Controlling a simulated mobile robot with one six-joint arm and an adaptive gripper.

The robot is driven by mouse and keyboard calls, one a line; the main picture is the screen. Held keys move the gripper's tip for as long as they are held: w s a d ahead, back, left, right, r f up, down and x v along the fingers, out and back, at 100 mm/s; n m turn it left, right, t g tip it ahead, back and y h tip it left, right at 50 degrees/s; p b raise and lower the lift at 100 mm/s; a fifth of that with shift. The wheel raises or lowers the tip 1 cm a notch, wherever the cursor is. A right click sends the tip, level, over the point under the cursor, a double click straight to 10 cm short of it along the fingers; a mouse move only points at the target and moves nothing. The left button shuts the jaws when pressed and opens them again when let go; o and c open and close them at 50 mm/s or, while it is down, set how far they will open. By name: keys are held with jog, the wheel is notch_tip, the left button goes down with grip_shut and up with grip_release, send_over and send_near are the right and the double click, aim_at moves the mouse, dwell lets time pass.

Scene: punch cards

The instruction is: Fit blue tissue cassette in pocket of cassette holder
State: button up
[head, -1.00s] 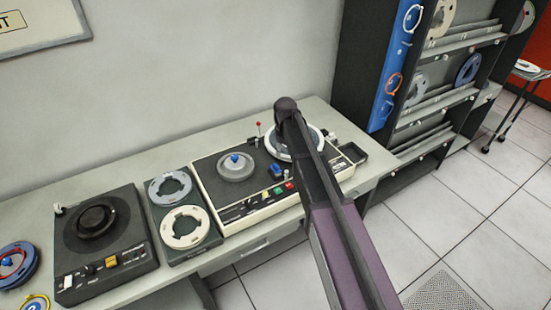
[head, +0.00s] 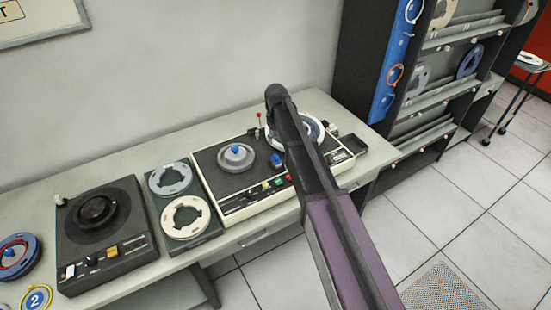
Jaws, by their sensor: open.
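I cannot make out a blue tissue cassette or a cassette holder in the head view. A small blue block (head: 277,160) sits on the cream-edged tape deck (head: 262,206), beside my arm; I cannot tell what it is. My dark purple arm reaches up over the right part of this deck and covers part of a white-rimmed reel (head: 312,127). My gripper is hidden behind or beyond the arm, so its fingers do not show.
A dark turntable unit (head: 128,197), a two-reel tray (head: 183,246) and loose reels (head: 17,252) share the grey bench (head: 110,165). A small dark tray (head: 353,145) lies right of the deck. A dark shelf rack (head: 350,70) stands right; tiled floor (head: 480,195) is open.

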aim_at(276, 156)
jog(key=shift+f+b, duration=3.95)
jog(key=shift+f, duration=0.25)
grip_shut()
jog(key=shift+r, duration=0.2)
jog(key=shift+w+r+p, duration=0.1)
jog(key=shift+r+p, duration=2.7)
jog(key=shift+p, duration=0.2)
notch_tip(276, 156, up, 7)
jog(key=p, duration=0.7)
